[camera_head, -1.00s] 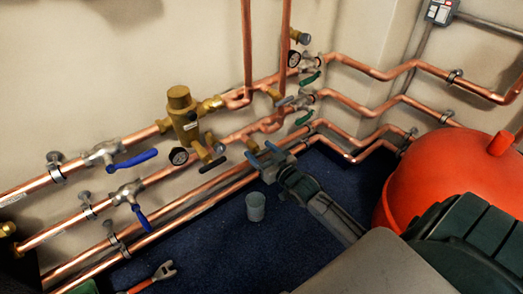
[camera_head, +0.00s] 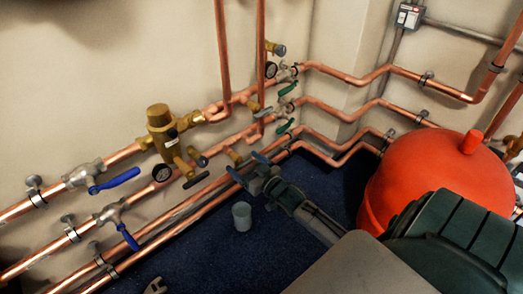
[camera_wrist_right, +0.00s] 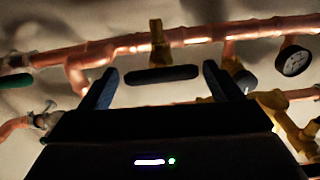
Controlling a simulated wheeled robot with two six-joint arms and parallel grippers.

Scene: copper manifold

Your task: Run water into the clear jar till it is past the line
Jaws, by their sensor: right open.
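The clear jar (camera_head: 242,216) stands upright on the blue floor below the pipes. Its line and any water in it are too small to tell. My right gripper (camera_head: 245,165) is open and empty above the jar, in front of a small brass tap (camera_head: 235,156) on the lower copper pipe. In the right wrist view, my two fingertips (camera_wrist_right: 159,72) stand on either side of a black handle (camera_wrist_right: 162,75) on a brass tap (camera_wrist_right: 157,38). I cannot tell whether they touch it.
A red tank (camera_head: 420,178) stands at the right. Floor around the jar is clear.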

